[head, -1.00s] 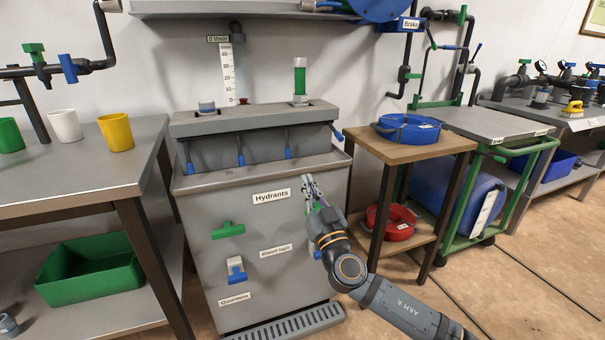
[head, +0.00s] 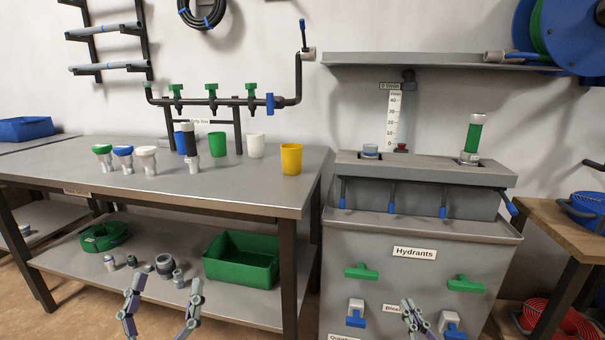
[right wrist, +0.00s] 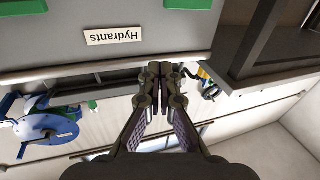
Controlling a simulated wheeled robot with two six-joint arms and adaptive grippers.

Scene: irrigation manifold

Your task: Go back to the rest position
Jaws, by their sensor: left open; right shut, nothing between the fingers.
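My left gripper (head: 160,308) shows at the bottom of the head view, in front of the workbench's lower shelf. Its two fingers are spread apart with nothing between them. My right gripper (head: 411,308) is at the bottom of the head view, in front of the grey hydrant cabinet (head: 410,275). In the right wrist view the right gripper (right wrist: 159,70) has its fingers together and empty, with the cabinet's Hydrants label (right wrist: 114,36) beyond and to the left. My arms behind the grippers are out of the head view.
The workbench (head: 240,195) holds a yellow cup (head: 291,159), other cups and several small fittings. A green bin (head: 241,260) sits on its lower shelf. Green tees (head: 361,271) and bleed taps (head: 356,312) hang on the cabinet front. A wooden side table (head: 550,225) stands at right.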

